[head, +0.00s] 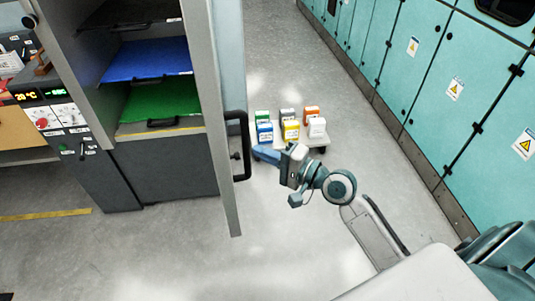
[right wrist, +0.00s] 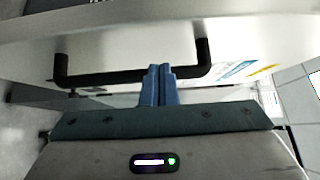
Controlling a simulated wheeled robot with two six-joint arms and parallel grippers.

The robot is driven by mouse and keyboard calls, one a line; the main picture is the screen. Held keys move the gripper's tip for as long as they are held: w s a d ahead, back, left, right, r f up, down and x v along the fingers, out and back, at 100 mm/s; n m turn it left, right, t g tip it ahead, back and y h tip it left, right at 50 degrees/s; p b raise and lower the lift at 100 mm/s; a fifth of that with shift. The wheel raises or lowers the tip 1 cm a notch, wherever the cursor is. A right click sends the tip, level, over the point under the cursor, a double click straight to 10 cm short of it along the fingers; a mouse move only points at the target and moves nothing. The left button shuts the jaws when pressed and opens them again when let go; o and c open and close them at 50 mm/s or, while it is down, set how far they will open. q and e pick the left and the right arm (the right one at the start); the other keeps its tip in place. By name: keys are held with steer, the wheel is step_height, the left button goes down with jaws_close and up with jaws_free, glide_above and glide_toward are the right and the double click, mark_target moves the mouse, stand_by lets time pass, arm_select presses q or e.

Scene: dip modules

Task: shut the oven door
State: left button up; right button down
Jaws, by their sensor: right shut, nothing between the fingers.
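The oven (head: 160,170) stands at the left of the head view with its front open, showing black, blue and green shelves. Its grey door (head: 213,110) stands open, seen nearly edge-on, with a black bar handle (head: 244,145) on its right face. My right gripper (head: 256,152) is just right of the handle, its blue fingers shut and empty. My left gripper is not in view.
A low cart (head: 312,140) with several coloured boxes stands on the floor behind my right gripper. Teal cabinets (head: 425,60) line the right side. A control panel (head: 58,115) is left of the oven. The floor in front of the door is clear.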

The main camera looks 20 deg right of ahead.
steer(key=p+x, duration=0.1)
steer(key=x, duration=0.5)
steer(key=shift+r+p, duration=0.1)
steer(key=shift+p, duration=0.25)
steer(key=shift+w+a, duration=0.35)
steer(key=shift+w, duration=0.05)
